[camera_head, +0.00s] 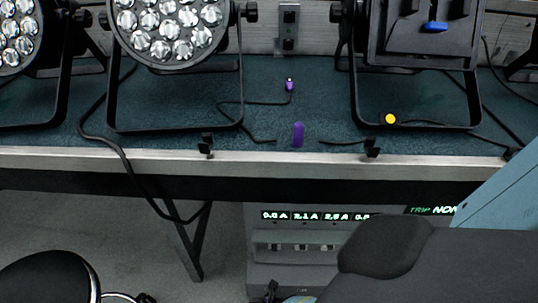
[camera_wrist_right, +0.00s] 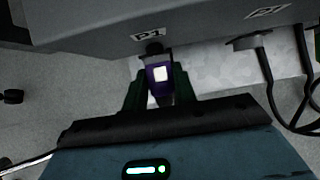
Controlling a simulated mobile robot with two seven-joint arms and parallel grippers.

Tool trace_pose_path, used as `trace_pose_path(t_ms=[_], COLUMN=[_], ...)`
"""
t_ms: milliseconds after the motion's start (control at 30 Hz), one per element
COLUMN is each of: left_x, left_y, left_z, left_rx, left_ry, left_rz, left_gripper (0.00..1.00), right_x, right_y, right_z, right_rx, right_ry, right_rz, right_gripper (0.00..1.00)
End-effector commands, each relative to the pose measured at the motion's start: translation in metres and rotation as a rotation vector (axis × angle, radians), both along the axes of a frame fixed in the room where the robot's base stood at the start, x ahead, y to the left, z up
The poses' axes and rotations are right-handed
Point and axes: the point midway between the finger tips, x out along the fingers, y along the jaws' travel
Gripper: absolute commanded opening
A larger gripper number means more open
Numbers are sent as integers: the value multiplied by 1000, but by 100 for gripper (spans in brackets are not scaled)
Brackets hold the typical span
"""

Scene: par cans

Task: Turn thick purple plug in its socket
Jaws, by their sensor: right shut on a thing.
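A thick purple plug (camera_wrist_right: 154,88) with a bright white square on its face is between the fingers of my right gripper (camera_wrist_right: 157,92) in the right wrist view. The gripper is shut on it. The plug is at the underside or front of a grey box, by the socket labelled P1 (camera_wrist_right: 149,34); a dark round part meets it there. How deep it sits and how far it is turned cannot be told. The head view does not show this plug clearly. My left gripper is not in view.
A second socket with a black cable plug (camera_wrist_right: 250,42) is labelled P2, to the right. In the head view, a purple cylinder (camera_head: 298,135) and a small purple connector (camera_head: 290,86) are on the bench (camera_head: 180,110). Lit displays (camera_head: 305,215) are on the box below the bench.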

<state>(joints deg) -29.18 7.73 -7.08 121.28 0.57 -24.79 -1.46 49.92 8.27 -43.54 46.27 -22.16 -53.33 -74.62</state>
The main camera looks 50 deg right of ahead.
Motion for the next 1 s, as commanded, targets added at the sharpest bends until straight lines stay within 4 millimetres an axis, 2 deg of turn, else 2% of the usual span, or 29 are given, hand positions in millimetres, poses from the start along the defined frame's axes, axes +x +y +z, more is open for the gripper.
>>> trace_pose_path(t_ms=[367,400,567,867,1000], left_x=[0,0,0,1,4], left_y=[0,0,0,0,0], left_z=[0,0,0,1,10], left_rx=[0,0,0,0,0], left_ry=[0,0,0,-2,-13], left_rz=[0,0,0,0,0], left_gripper=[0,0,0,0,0], right_x=[-1,-1,-1,-1,-3], right_y=[0,0,0,1,5], right_z=[0,0,0,1,12], right_rx=[1,1,1,1,1], right_ry=[1,1,1,0,-2], right_rz=[0,0,0,0,0], right_gripper=[4,31,52,53,53])
